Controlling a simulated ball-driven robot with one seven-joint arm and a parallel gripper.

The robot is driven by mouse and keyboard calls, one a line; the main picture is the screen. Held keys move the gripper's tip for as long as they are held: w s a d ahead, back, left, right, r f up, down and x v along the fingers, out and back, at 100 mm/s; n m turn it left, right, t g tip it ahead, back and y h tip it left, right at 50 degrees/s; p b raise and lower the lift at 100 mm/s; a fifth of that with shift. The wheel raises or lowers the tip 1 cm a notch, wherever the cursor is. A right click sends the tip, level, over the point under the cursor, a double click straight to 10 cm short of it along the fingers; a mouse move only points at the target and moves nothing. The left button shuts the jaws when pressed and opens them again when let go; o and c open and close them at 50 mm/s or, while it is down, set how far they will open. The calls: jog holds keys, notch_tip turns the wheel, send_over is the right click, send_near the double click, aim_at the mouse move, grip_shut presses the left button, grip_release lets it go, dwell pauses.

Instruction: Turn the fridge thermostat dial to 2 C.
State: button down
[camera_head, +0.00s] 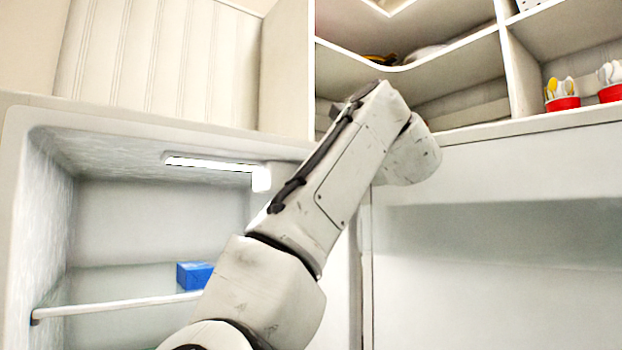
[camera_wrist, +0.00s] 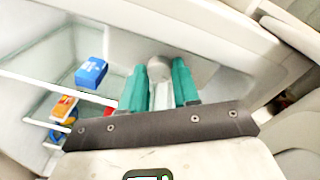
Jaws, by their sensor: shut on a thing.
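In the wrist view a pale grey, rounded dial (camera_wrist: 160,68) sits at the fridge's upper inner edge. My gripper (camera_wrist: 161,76) has its two teal fingers on either side of the dial and is shut on it. No scale or number can be read on the dial. The open fridge (camera_head: 150,222) is at the left in the head view, with a lit strip (camera_head: 210,163) under its ceiling and a white housing (camera_head: 261,179) at the strip's right end. In the head view my arm hides the gripper and the dial.
A blue box (camera_head: 194,275) stands on a fridge shelf (camera_head: 120,307); it also shows in the wrist view (camera_wrist: 91,73). An orange-red package (camera_wrist: 64,108) lies lower. Red cups (camera_head: 562,103) with utensils stand on the corner shelving at upper right.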

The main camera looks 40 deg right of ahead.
jog(key=m, duration=0.8)
jog(key=m+y, duration=0.1)
jog(key=m, duration=0.3)
jog(key=shift+f+t, duration=0.3)
jog(key=shift+f, duration=0.05)
dwell(0.4)
jog(key=c, duration=1.1)
grip_release()
jog(key=shift+r, duration=0.1)
jog(key=shift+s, duration=0.1)
